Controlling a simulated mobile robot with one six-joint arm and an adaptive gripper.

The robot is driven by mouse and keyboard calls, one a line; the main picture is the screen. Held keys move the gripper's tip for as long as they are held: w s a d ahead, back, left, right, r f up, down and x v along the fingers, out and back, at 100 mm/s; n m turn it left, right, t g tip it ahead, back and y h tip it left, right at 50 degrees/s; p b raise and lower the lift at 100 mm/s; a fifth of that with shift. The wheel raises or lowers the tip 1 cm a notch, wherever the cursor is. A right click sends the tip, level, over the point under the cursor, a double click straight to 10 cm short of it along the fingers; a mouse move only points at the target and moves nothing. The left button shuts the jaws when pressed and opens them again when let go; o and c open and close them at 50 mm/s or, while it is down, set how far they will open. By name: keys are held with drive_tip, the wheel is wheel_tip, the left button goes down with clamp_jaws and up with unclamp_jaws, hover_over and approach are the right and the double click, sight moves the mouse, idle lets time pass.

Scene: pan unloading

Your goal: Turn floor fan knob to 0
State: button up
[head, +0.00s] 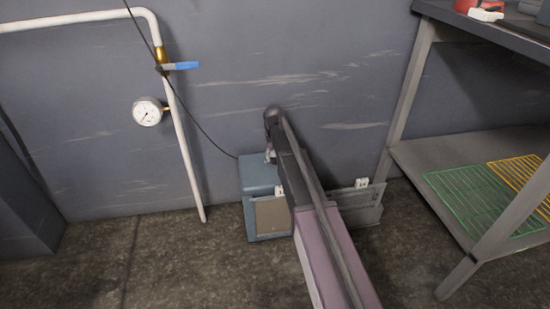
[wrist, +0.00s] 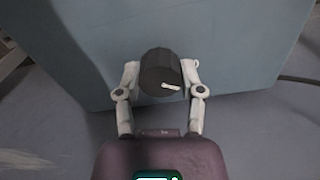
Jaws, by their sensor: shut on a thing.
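The floor fan (head: 260,178) is a blue-grey box with a tan front panel, standing on the floor against the wall in the head view. Its dark round knob (wrist: 161,72) sits on the blue-grey face (wrist: 225,60) in the wrist view. A white pointer mark on the knob points to the right and slightly down. My gripper (wrist: 161,78) has one light finger on each side of the knob and is shut on it. In the head view my arm covers part of the fan, and the knob is hidden. No dial numbers are readable.
A white pipe with a blue-handled valve (head: 182,66) and a gauge (head: 147,112) runs down the wall at left. A metal shelf (head: 430,165) with green and yellow racks stands at right. A black cable hangs to the fan. Floor at front left is clear.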

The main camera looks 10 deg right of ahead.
drive_tip(key=shift+n, duration=1)
drive_tip(key=o, duration=1.2)
drive_tip(key=s+r+p, duration=0.6)
drive_tip(key=s, duration=0.4)
drive_tip(key=s+r+p, duration=0.6)
drive_tip(key=s, duration=0.3)
drive_tip(key=s+r+p, duration=0.6)
drive_tip(key=s, duration=0.4)
wheel_tip(320, 180, up, 37)
drive_tip(key=p, duration=3.7)
drive_tip(key=shift+d+r, duration=0.1)
drive_tip(key=shift+d, duration=0.05)
